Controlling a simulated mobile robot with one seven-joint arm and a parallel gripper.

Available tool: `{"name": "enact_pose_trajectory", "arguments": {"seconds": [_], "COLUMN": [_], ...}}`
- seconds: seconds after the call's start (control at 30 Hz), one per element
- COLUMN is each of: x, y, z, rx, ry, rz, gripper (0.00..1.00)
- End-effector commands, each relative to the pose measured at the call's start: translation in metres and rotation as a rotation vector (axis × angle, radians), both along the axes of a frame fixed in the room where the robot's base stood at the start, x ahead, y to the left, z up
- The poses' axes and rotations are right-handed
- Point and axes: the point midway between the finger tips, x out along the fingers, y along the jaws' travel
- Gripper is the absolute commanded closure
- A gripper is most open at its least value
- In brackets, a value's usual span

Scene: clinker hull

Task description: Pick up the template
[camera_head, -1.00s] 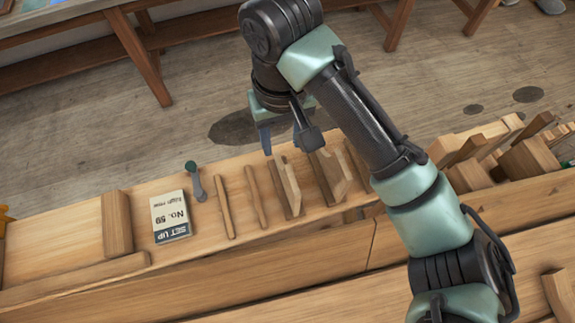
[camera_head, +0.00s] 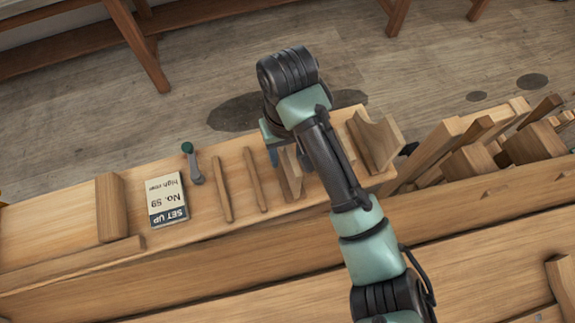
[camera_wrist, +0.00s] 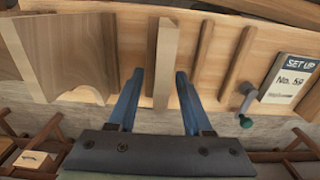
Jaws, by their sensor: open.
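My gripper (camera_wrist: 160,75) is open, with its two blue fingers apart on either side of an upright wooden board (camera_wrist: 165,55) in the wrist view. The board is not clamped. In the head view this board (camera_head: 289,178) stands on the bench beside my gripper, partly hidden by my arm. A wider wooden piece with a curved edge (camera_head: 378,142) stands at the bench's right end. It shows at the left of the wrist view (camera_wrist: 38,55). I cannot tell for certain which of these is the template.
Two thin wooden strips (camera_head: 222,189) (camera_head: 255,180), a green-knobbed lever (camera_head: 193,165) and a "SET UP No. 59" card (camera_head: 167,200) lie left on the bench (camera_head: 60,225). Several wooden blocks (camera_head: 470,160) crowd the right.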

Motion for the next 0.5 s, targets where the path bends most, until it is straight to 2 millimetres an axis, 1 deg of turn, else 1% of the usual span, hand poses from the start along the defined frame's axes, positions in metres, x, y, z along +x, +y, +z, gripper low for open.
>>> {"name": "enact_pose_trajectory", "arguments": {"seconds": [0.1,0.3,0.37,0.5], "x": [-0.0001,0.0,0.0,0.0001], "y": [-0.0006,-0.0003,-0.0003,-0.0003], "z": [-0.0052,-0.0057,-0.0056,-0.0055], "rx": [0.0,-0.001,0.0,-0.001], "ry": [0.0,-0.001,-0.001,-0.001], "rz": [-0.001,0.0,0.0,0.0], "gripper": [0.5,0.5,0.61,0.86]}}
